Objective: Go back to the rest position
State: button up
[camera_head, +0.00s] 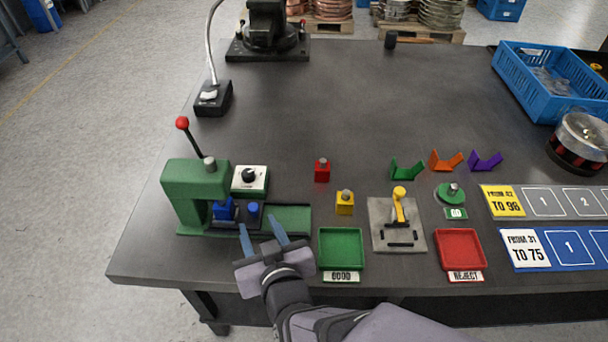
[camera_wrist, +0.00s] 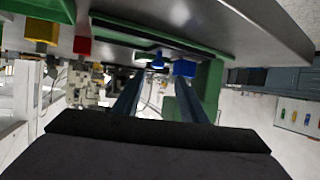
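My gripper (camera_head: 264,233) is at the front left of the table, in front of the green press-like machine (camera_head: 184,196). Its two blue-grey fingers are spread apart with nothing seen between them. In the wrist view the fingers (camera_wrist: 158,95) point toward the machine's blue parts (camera_wrist: 184,68) and stand apart from each other. In the head view a blue block (camera_head: 223,210) and a smaller blue piece (camera_head: 253,208) sit on the machine, just beyond the fingertips. I cannot tell whether a fingertip touches the machine's base.
A green tray (camera_head: 341,264) marked GOOD lies right of my gripper. Beyond it are a yellow-handled fixture (camera_head: 398,246) and a red REJECT tray (camera_head: 460,267). Red (camera_head: 322,172) and yellow (camera_head: 344,206) blocks stand nearby. The table's middle (camera_head: 340,105) is clear.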

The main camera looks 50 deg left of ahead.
jog(key=shift+w, duration=0.1)
